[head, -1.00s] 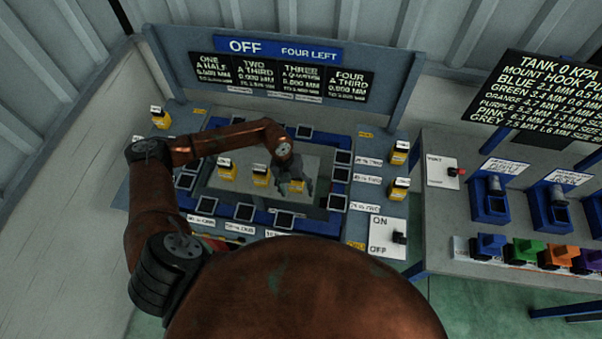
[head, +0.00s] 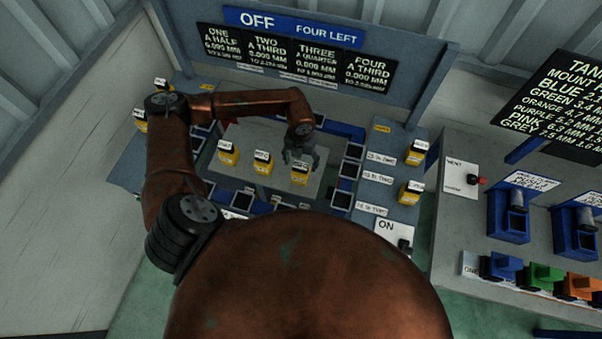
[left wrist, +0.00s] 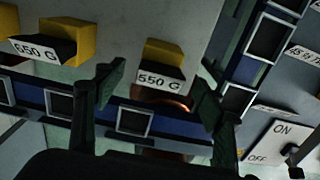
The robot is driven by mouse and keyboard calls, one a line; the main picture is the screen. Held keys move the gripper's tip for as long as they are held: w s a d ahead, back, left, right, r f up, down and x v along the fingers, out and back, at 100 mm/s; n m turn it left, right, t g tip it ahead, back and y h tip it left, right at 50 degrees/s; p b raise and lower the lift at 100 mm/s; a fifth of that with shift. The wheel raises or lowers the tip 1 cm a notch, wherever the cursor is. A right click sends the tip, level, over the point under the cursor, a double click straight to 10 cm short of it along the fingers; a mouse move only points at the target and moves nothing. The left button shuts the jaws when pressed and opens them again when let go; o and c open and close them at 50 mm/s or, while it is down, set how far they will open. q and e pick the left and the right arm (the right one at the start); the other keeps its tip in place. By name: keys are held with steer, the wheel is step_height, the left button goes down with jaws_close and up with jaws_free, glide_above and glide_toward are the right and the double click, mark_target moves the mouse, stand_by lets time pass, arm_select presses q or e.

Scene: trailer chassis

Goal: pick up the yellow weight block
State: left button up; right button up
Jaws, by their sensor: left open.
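Three yellow weight blocks with dark tops and white labels stand in a row on the grey centre plate (head: 249,185) in the head view: a left one (head: 229,154), a middle one (head: 263,163) and a right one (head: 300,174). My left gripper (head: 301,156) is open and empty at the right block, on its far side in the picture. In the left wrist view, a yellow block labelled 550 G (left wrist: 163,54) shows beyond and between the two spread fingers (left wrist: 158,95). Another yellow block (left wrist: 70,40) lies to its left. My right gripper is not in view.
A blue track with dark square pads (head: 341,199) surrounds the plate. More yellow blocks stand at the left (head: 140,119) and right (head: 411,191). An ON switch panel (head: 388,236) is at the lower right. A sign board (head: 290,50) stands behind.

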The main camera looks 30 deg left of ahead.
mark_target(300, 173)
arm_select(q)
steer(key=shift+w+f, duration=0.1)
steer(key=shift+f, duration=0.2)
steer(key=shift+w+f+p, duration=0.1)
steer(key=shift+f+p, duration=0.2)
steer(key=shift+f, duration=0.95)
steer(key=f, duration=0.1)
steer(key=f+p, duration=0.1)
steer(key=f, duration=0.1)
steer(key=f+p, duration=0.1)
steer(key=shift+s+f, duration=0.15)
steer(key=shift+s, duration=0.15)
steer(key=shift+f, duration=0.25)
steer(key=shift+c, duration=0.4)
